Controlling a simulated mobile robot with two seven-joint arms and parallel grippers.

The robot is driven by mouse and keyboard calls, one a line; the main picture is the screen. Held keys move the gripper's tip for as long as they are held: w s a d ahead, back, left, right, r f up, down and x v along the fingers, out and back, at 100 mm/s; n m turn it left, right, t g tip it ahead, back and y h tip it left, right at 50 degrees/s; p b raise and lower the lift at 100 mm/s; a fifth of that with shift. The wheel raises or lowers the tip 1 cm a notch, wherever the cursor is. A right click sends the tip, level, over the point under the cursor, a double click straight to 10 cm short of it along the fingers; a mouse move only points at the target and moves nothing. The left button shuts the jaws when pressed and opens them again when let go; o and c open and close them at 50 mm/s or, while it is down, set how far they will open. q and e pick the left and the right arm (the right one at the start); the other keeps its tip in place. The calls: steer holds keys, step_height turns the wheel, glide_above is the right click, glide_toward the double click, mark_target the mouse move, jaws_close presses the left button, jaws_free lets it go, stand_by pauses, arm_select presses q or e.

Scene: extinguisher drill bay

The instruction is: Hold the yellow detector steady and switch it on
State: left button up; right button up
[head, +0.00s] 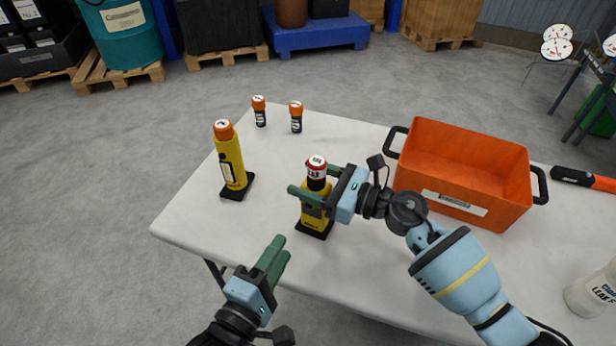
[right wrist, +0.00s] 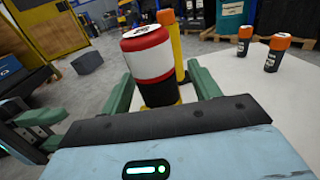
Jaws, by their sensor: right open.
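A yellow detector (head: 314,207) with a red-and-white top stands upright on a black base on the white table. My right gripper (head: 308,182) is open, its fingers on either side of the detector's upper part; I cannot tell if they touch it. In the right wrist view the detector's red, white and black top (right wrist: 148,65) rises between the fingers. A second yellow device (head: 229,162) with an orange cap stands upright on a black base to the left. My left gripper (head: 277,262) is in front of the table edge, empty, its fingers together.
Two small orange-capped black canisters (head: 259,110) (head: 296,117) stand at the table's back left. An orange crate (head: 462,160) stands right of my right gripper. A white bottle (head: 594,290) is at the right edge. Bare table (head: 190,225) lies at the front left.

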steer(key=v, duration=1.1)
steer(key=shift+d, duration=0.25)
steer(key=shift+s+f, duration=0.1)
steer(key=shift+s, duration=0.05)
